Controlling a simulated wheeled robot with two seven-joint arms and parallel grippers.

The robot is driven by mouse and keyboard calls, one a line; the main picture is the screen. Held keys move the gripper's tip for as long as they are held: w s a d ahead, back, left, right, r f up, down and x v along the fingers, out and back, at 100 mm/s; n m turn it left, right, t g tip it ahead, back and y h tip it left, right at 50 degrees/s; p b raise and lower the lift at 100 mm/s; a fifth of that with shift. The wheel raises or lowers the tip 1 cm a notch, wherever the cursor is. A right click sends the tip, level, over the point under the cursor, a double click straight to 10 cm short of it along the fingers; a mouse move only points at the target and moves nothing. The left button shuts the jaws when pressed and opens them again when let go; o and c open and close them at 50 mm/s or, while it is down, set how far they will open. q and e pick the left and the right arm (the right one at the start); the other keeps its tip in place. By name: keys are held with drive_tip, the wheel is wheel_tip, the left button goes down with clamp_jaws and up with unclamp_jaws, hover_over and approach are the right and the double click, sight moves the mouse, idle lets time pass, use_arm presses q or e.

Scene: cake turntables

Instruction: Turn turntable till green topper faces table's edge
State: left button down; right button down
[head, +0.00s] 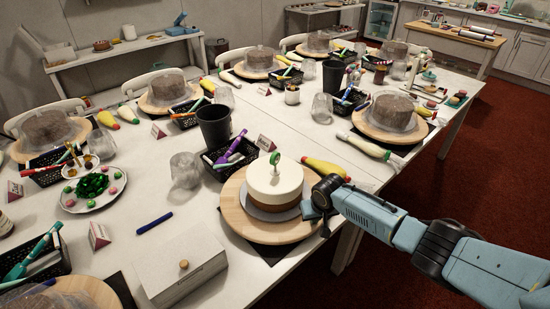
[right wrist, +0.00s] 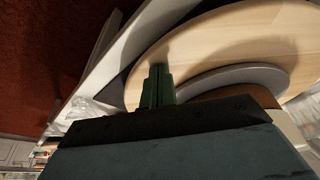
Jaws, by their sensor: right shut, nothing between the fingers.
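The round wooden turntable (head: 236,212) sits near the table's right-hand edge in the head view. A white-topped cake (head: 272,182) with a brown lower band stands on it, on a grey board (right wrist: 243,78). The small green topper (head: 274,158) stands upright on the cake's top, toward its far side; which way it faces is too small to tell. My right gripper (head: 313,210) is shut and empty at the turntable's right side, beside the cake. In the right wrist view its closed fingers (right wrist: 157,87) overlap the wooden rim; I cannot tell if they touch. My left gripper is out of view.
A white box (head: 180,268) and blue pen (head: 154,222) lie left of the turntable. A black basket (head: 230,158), dark cup (head: 213,126) and clear glass (head: 184,171) stand behind it. Red floor lies right of the table.

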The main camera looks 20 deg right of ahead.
sight(303, 229)
drive_tip(key=shift+s+a, duration=0.1)
drive_tip(key=shift+a, duration=0.05)
drive_tip(key=shift+s+a+p, duration=0.15)
drive_tip(key=shift+a+p, duration=0.25)
drive_tip(key=shift+a, duration=0.15)
drive_tip(key=shift+s+a+p, duration=0.15)
drive_tip(key=shift+a+p, duration=0.2)
drive_tip(key=shift+a, duration=0.15)
drive_tip(key=shift+s+a+p, duration=0.3)
drive_tip(key=shift+a+p, duration=0.2)
drive_tip(key=shift+a, duration=0.4)
drive_tip(key=shift+r+p, duration=1.35)
drive_tip(key=shift+r, duration=0.05)
wheel_tip(303, 229, up, 6)
drive_tip(key=p, duration=0.6)
